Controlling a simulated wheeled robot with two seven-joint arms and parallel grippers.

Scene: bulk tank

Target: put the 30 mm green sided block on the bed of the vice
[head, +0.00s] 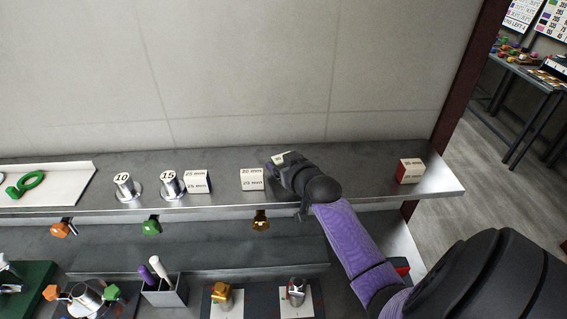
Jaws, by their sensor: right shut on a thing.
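My right gripper (276,164) reaches over the steel shelf from the right and is shut on a block (281,157). Only a small pale part of this block shows; its side colour and marking are hidden by the gripper. A white-faced block (252,180) marked 30 mm stands just left of the gripper. A block with red sides (411,171) stands at the shelf's right end. A block marked 25 mm with dark sides (197,182) stands further left. I cannot make out the vice for sure. My left gripper is not in view.
The shelf (370,184) is clear between the gripper and the red-sided block. Metal cylinders marked 10 (125,188) and 15 (171,185) stand left. Below are hanging coloured knobs, a pen holder (166,290), and a green-based item (30,280) at the left edge.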

